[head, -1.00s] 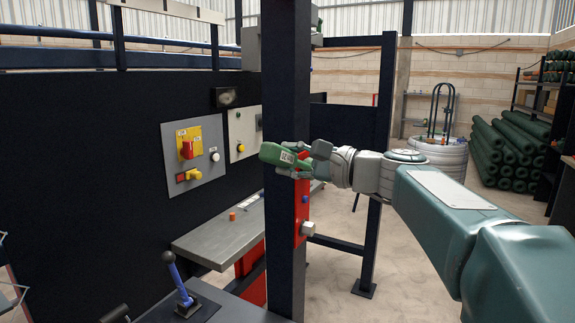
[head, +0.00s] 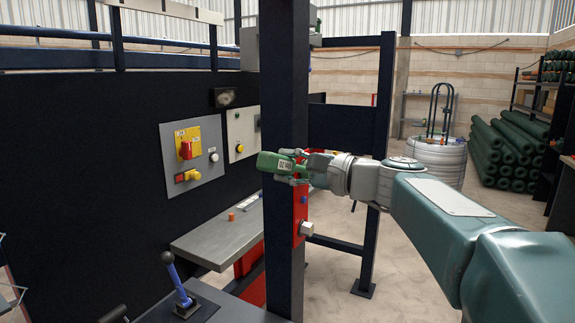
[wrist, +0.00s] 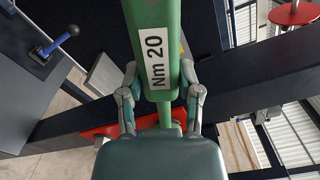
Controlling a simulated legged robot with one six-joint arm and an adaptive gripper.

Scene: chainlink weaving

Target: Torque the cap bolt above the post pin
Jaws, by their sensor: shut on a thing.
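My gripper (head: 291,168) is shut on a green torque tool (head: 268,163) in front of the dark post. In the wrist view the tool (wrist: 149,20) lies between both fingers, with a white label reading "Nm 20". A red plate (head: 299,232) is fixed to the post below the gripper. A pale block-shaped pin (head: 306,229) sticks out near its lower end, and a small bolt-like part (head: 304,199) shows above it. The plate's upper part is hidden by the gripper. I cannot tell whether the tool touches any bolt.
The dark upright post (head: 284,80) stands close beside the tool. A grey bench (head: 220,235) lies behind it to the left, and a blue-handled lever (head: 174,275) stands at the lower left. A control panel (head: 194,157) is on the dark wall.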

